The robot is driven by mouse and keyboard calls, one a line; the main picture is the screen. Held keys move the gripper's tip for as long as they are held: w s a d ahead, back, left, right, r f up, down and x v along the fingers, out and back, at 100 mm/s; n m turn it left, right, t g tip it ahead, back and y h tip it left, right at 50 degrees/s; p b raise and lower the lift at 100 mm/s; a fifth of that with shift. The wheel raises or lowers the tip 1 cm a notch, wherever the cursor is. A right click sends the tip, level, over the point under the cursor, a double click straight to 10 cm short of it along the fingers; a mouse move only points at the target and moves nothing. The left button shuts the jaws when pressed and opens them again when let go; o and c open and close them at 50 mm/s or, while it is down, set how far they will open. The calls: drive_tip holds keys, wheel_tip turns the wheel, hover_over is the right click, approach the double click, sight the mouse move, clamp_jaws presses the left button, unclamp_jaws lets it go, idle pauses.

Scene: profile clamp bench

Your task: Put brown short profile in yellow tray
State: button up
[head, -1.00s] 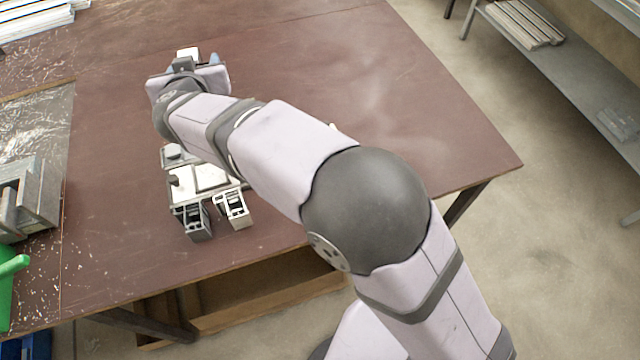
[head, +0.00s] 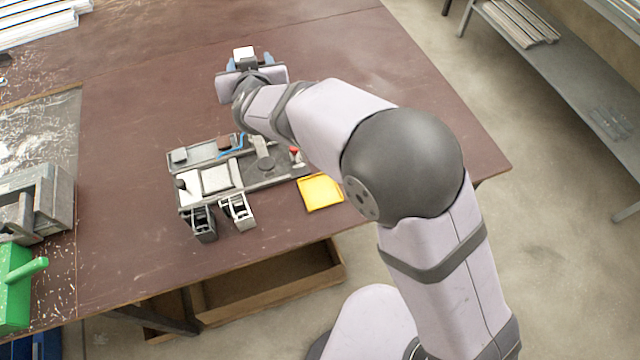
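A small brown block (head: 224,143), which looks like the brown short profile, sits in the grey clamp fixture (head: 285,172) beside a blue strip. The yellow tray (head: 321,193) lies flat on the table at the fixture's right front corner; I see nothing in it. My gripper (head: 250,62) is over the table behind the fixture, away from both block and tray. Its two blue fingers show apart, one on each side of a white-topped part. I see nothing held, but the space between the fingertips is partly hidden.
The fixture also carries a red-topped knob (head: 294,151) and two upright clamps at its front. A grey metal machine part (head: 38,205) and a green block with a handle (head: 16,285) are at the left. The brown tabletop (head: 400,120) is clear on the right.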

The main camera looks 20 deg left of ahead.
drive_tip(key=s+d+f+p, duration=0.2)
drive_tip(key=d+f+p, duration=0.45)
drive_tip(key=d, duration=0.25)
drive_tip(key=n+g+y+p, duration=0.1)
drive_tip(key=p, duration=0.5)
hover_over(320, 191)
drive_tip(key=shift+f, duration=5.75)
drive_tip(key=shift+f, duration=0.1)
drive_tip(key=shift+f+p, duration=0.65)
drive_tip(key=shift+f, duration=1.15)
